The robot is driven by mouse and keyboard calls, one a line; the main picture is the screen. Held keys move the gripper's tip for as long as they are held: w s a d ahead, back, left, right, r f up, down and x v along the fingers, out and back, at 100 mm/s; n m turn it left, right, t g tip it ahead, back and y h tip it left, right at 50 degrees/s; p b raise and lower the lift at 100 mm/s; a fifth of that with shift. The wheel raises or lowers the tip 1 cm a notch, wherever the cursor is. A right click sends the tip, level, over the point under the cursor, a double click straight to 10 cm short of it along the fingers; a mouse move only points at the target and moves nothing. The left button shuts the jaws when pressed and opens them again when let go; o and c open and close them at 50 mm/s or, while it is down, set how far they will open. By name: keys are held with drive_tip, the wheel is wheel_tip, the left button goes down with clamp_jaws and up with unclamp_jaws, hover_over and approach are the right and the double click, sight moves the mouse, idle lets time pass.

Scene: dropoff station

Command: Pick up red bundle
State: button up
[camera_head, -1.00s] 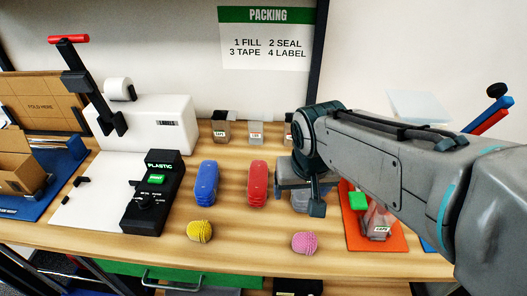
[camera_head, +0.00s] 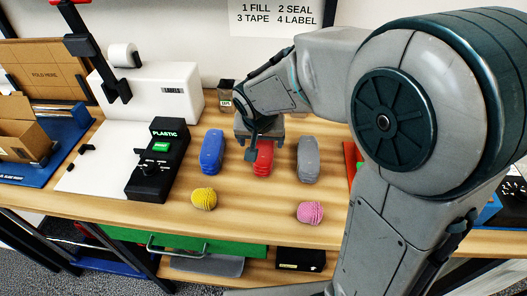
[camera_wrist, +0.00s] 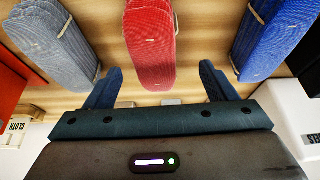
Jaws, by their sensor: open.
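The red bundle (camera_head: 263,160) lies on the wooden table between a blue bundle (camera_head: 212,151) and a grey bundle (camera_head: 308,159). My gripper (camera_head: 254,150) is over its far end and hides part of it. In the wrist view the red bundle (camera_wrist: 151,45) is ahead of the open gripper (camera_wrist: 160,88), lined up with the gap between the two fingers. The fingers appear empty. The grey bundle (camera_wrist: 55,42) is on the left there and the blue bundle (camera_wrist: 275,38) on the right. Whether the fingers touch the red bundle cannot be told.
A black control box (camera_head: 158,160) marked PLASTIC stands left of the blue bundle. A small bin (camera_head: 226,92) stands at the back. Bare table lies between the balls.

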sight(264, 147)
drive_tip(key=shift+d+x, duration=0.15)
drive_tip(key=shift+x, duration=1.25)
drive_tip(key=shift+d+x, duration=0.15)
drive_tip(key=shift+x, duration=1.3)
drive_tip(key=shift+s, duration=0.1)
drive_tip(key=c, duration=1.1)
